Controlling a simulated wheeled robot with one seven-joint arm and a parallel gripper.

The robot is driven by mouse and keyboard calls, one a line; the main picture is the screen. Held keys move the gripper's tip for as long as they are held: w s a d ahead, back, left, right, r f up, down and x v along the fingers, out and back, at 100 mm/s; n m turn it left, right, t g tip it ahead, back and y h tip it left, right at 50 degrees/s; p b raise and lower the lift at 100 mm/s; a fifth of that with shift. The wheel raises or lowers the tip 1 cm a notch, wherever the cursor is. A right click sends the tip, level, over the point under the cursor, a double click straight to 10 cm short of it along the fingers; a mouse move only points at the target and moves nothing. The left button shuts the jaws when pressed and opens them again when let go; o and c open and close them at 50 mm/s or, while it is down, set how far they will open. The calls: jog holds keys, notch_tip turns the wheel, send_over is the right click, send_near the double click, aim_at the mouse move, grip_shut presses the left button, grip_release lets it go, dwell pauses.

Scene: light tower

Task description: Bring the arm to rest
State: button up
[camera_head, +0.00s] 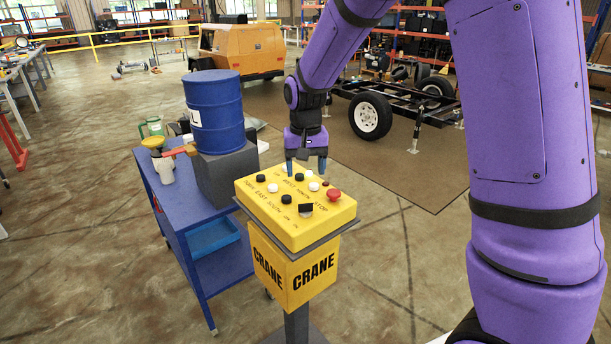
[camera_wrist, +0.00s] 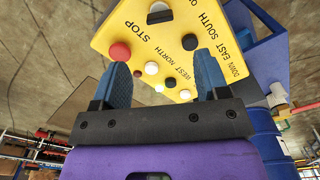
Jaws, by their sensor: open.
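My gripper (camera_head: 306,166) is at the end of my purple arm, over the far edge of the yellow crane control box (camera_head: 265,205). Its two blue fingers are apart with nothing between them, and they point down at the box. In the wrist view my gripper (camera_wrist: 163,78) shows open, with the yellow box (camera_wrist: 145,62) beyond the fingertips. The red stop button (camera_head: 334,194) is on the right side of the box; it also shows in the wrist view (camera_wrist: 120,51). I cannot tell whether a fingertip touches the box.
A blue cart (camera_head: 180,215) stands left of the box, carrying a blue drum (camera_head: 214,110). A black trailer frame with wheels (camera_head: 370,116) stands behind on a brown mat (camera_head: 430,185). Open floor (camera_head: 80,230) lies left of the cart.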

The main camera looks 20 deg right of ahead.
dwell(0.4)
jog(key=s+d+r+n+t, duration=0.1)
jog(key=s+d+r+t, duration=0.15)
jog(key=s+r, duration=0.65)
jog(key=s+d+r+n+t, duration=0.1)
jog(key=s+d+r, duration=0.2)
jog(key=s+r, duration=0.65)
jog(key=s+d+f+t, duration=0.1)
jog(key=s, duration=1)
jog(key=shift+d+f+n+t, duration=0.2)
jog(key=shift+n+t, duration=0.1)
jog(key=shift+t, duration=0.05)
